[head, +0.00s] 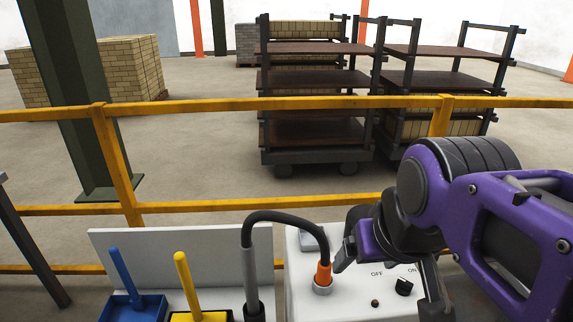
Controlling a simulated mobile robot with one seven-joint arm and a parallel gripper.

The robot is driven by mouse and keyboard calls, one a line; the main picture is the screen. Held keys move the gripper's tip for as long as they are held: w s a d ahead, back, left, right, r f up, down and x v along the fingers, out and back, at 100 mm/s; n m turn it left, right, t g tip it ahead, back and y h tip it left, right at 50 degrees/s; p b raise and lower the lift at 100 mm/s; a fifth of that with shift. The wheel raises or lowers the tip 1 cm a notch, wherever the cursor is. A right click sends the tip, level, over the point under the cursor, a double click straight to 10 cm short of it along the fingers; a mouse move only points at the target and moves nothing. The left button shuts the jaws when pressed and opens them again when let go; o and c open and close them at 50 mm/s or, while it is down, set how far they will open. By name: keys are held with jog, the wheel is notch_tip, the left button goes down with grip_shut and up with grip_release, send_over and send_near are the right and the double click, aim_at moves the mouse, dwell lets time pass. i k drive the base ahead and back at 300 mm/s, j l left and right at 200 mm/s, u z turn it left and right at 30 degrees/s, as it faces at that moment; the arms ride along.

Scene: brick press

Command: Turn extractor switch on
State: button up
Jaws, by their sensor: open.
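The extractor switch (404,287) is a black rotary knob on the white control box (305,297), low and right of centre in the head view. The labels OFF and ON are printed above the knob, OFF to its left and ON to its right. I cannot tell which label it points to. My gripper (391,272) is open and empty above the box. One finger is near the orange connector at left, the other is right of the knob. The gap between the fingers spans the knob. I see no clear contact with it.
An orange connector (323,275) with a black cable (285,217) stands in the box. A small dark button or lamp (375,303) sits left of the knob. Blue (122,270) and yellow (186,280) handles stand at left. A yellow railing (215,104) runs behind; brick racks (315,94) stand beyond.

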aim_at(403, 288)
jog(key=l+z, duration=0.5)
jog(key=k, duration=0.3)
jog(key=l+u, duration=0.3)
jog(key=i+l+u, duration=0.1)
jog(key=u, duration=0.25)
jog(key=k+l+u, duration=0.2)
jog(key=k+u, duration=0.15)
jog(key=i+j+z, duration=0.25)
jog(key=i+z, duration=0.2)
